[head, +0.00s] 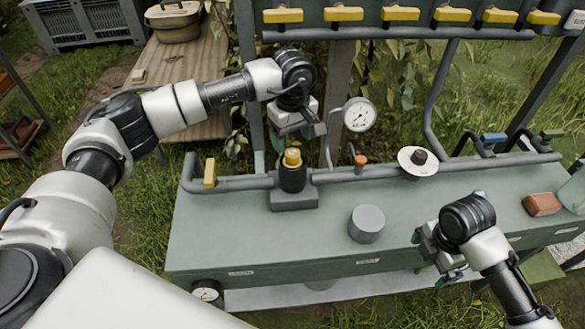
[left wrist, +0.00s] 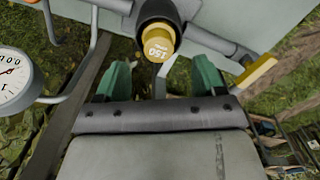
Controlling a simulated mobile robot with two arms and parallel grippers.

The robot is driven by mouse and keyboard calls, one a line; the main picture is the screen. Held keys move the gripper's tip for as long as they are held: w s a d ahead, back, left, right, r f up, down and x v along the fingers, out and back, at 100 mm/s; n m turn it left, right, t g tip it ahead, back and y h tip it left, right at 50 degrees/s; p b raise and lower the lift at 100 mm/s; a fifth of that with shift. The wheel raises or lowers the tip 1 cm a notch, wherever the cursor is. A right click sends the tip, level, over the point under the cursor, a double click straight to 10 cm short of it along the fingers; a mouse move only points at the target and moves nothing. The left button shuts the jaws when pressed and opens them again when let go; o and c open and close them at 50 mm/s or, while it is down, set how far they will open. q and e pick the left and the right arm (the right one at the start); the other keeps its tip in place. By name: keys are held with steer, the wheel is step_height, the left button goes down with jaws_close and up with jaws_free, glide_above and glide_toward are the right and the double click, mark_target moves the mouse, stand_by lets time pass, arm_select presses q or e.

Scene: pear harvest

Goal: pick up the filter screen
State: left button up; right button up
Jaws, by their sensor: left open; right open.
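The filter screen (head: 292,157) shows a yellow end above a black sleeve and stands upright in a grey block on the green bench pipe. In the left wrist view its yellow end (left wrist: 160,42), printed "150" with a smaller word, lies just beyond the fingertips, roughly centred between them. My left gripper (head: 300,130) hangs above the screen, open and apart from it; its two green fingers (left wrist: 162,76) have nothing between them. My right gripper (head: 434,260) is open at the bench's front edge, its fingers partly hidden by the wrist.
A grey round cap (head: 366,223) sits on the bench top (head: 250,235). A pressure gauge (head: 359,114) stands behind, right of the left gripper. A yellow lever (head: 210,173), an orange knob (head: 361,160) and a white disc (head: 418,160) line the pipe. A brick-coloured block (head: 541,204) lies at right.

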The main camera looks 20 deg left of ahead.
mark_target(292, 152)
arm_select(q)
steer(key=shift+w+f, duration=0.15)
steer(key=shift+f, duration=2.85)
steer(key=c, duration=1.2)
